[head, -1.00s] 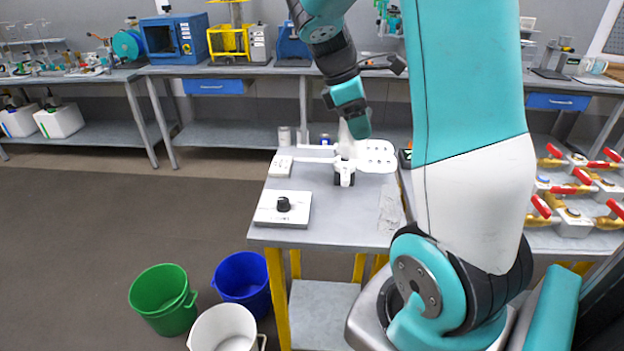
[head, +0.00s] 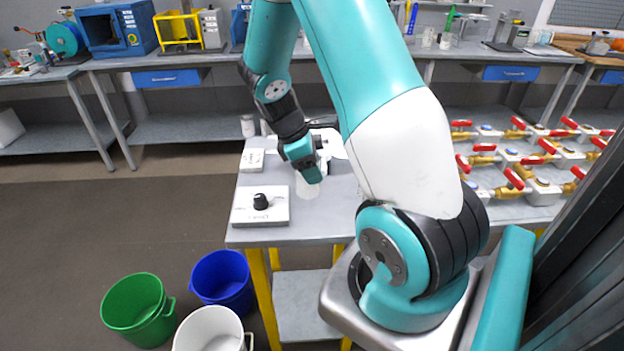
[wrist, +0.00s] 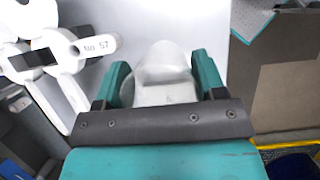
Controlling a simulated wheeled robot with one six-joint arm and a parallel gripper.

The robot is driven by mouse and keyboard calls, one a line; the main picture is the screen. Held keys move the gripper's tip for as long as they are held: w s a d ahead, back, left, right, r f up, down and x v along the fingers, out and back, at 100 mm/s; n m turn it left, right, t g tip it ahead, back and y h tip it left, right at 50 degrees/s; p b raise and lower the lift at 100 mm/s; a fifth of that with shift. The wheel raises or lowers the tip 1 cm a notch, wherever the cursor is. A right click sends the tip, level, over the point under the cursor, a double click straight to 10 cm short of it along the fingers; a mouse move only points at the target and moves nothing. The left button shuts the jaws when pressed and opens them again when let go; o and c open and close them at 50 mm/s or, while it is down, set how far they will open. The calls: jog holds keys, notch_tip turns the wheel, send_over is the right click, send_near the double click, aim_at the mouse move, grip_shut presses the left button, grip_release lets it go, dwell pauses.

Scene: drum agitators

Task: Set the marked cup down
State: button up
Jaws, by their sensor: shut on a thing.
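My gripper (head: 311,178) is low over the grey workbench (head: 290,230), shut on a pale, translucent white cup (head: 307,189). In the wrist view the cup (wrist: 164,78) sits between the two teal fingers of my gripper (wrist: 161,80). The cup looks roughly upright. I cannot tell whether its base touches the bench top. No mark on the cup shows, and my gripper hides part of it.
A white box with a black knob (head: 260,206) stands left of the cup. Green (head: 137,308) and blue (head: 222,279) buckets stand on the floor. Bench top in front of the cup is clear.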

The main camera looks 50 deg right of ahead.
jog(key=shift+f, duration=2.15)
jog(key=o, duration=0.5)
jog(key=shift+f, duration=0.15)
jog(key=shift+c, duration=0.2)
jog(key=shift+o, duration=0.8)
